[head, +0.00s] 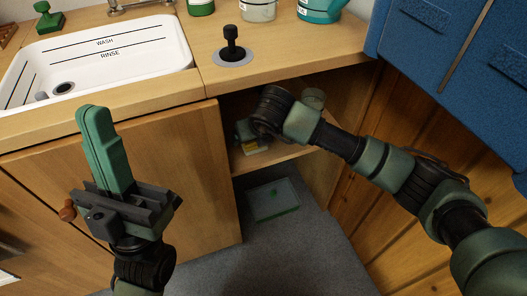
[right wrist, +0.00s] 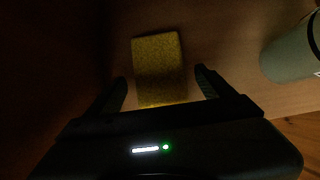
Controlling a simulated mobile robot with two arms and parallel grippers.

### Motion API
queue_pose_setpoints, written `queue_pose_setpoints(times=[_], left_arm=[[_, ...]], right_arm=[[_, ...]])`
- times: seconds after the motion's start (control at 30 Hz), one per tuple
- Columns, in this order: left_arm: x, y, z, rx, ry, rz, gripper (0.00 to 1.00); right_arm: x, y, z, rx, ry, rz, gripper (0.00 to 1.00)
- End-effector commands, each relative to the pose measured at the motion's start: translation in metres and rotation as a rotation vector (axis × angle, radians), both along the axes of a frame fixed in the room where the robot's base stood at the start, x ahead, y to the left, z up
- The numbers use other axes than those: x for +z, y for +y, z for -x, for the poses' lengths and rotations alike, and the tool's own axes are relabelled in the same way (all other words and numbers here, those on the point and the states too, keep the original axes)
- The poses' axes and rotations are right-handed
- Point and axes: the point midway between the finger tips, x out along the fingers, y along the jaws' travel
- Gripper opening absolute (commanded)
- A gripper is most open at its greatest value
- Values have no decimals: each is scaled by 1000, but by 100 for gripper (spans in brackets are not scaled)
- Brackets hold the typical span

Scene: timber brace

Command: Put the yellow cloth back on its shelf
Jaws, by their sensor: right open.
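The yellow cloth (right wrist: 158,68) lies flat on the wooden shelf (right wrist: 225,92) inside the open cupboard, dim in the right wrist view. In the head view a small yellow patch of it (head: 256,148) shows on the shelf (head: 275,155), partly hidden by my right gripper. My right gripper (right wrist: 161,88) is open, one finger on either side of the cloth's near end. I cannot tell whether the fingers touch it. In the head view this gripper (head: 244,131) is inside the cupboard. My left gripper (head: 97,130) is upright in front of the closed door, fingers together and empty.
A grey-green container (right wrist: 290,52) stands on the shelf right of the cloth. A green-rimmed tray (head: 274,199) lies on the cupboard floor. The counter (head: 215,85) is above, with a sink (head: 110,55) and a black knob (head: 232,45). A wooden wall closes the right side.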

Motion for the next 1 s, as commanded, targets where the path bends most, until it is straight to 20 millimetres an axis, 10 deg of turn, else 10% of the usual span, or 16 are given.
queue_pose_setpoints(times=[0.43, 1.0], left_arm=[[-31, -16, -75, 20, 408, -128, 0], [-39, -18, -83, 23, 460, -143, 0]], right_arm=[[0, -28, 86, 0, 2, 1, 83], [-1, -32, 97, 0, 0, 0, 83]])
